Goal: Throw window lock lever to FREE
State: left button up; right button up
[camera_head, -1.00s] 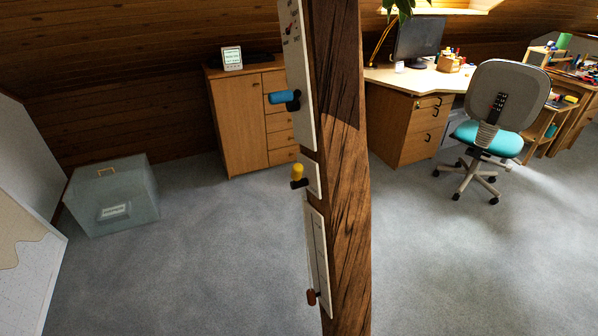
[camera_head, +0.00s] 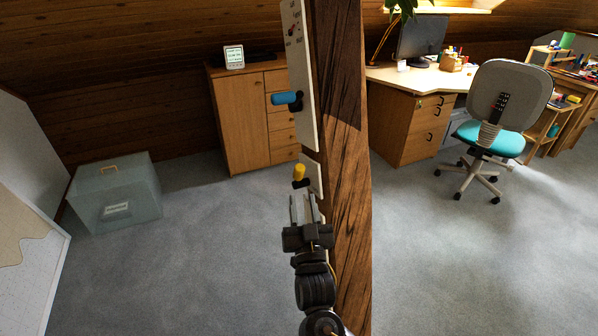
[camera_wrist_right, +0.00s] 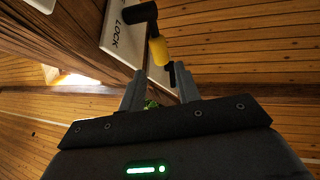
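A lever with a yellow grip (camera_head: 299,171) and black hub sits on a small white plate (camera_head: 314,172) on the timber brace (camera_head: 342,140). In the right wrist view the yellow grip (camera_wrist_right: 158,50) is beside a plate marked LOCK (camera_wrist_right: 118,35). My right gripper (camera_head: 303,202) is just below the lever in the head view, fingers pointing up, open and empty. In the wrist view its fingertips (camera_wrist_right: 160,85) are spread, with the yellow grip beyond them, apart. The FREE mark is not readable. My left gripper is out of view.
A blue-gripped lever (camera_head: 286,98) is on a longer white plate (camera_head: 297,60) above. A lower plate is mostly hidden behind my right arm. A wooden cabinet (camera_head: 238,120), clear box (camera_head: 115,195), desk (camera_head: 405,115) and chair (camera_head: 500,110) stand farther back, with open carpet around.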

aim_at(300, 177)
jog(key=p+x, duration=0.1)
jog(key=x, duration=0.8)
jog(key=shift+w, duration=0.2)
grip_shut()
